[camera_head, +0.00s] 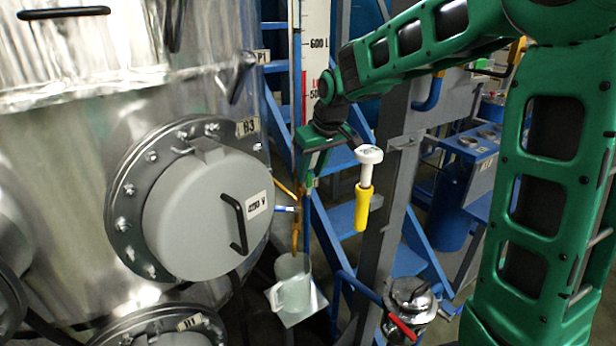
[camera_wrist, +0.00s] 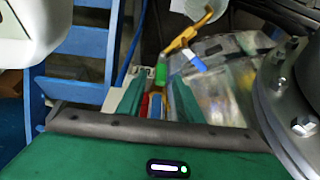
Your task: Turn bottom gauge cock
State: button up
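A brass fitting (camera_head: 295,222) hangs beside the tank, below my gripper in the head view. A small cock with a blue handle (camera_head: 285,208) sticks out at its left. In the wrist view, the brass fitting (camera_wrist: 182,40) lies beyond the fingertips, with a blue handle (camera_wrist: 197,62) and a green piece (camera_wrist: 160,74). I cannot tell for certain which is the bottom gauge cock. My gripper (camera_head: 308,178) points down above the fitting. The wrist view shows its two green fingers (camera_wrist: 157,98) apart; red, yellow and blue parts show between them, and I see nothing clamped.
The metal tank's round hatch (camera_head: 205,215) stands close at the left. A clear jug (camera_head: 292,285) stands below the fitting. A yellow-handled part with a white top (camera_head: 363,208) is right of my gripper. A blue ladder (camera_head: 345,220) and grey post are behind.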

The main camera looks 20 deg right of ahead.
jog(key=shift+x, duration=1.15)
grip_shut()
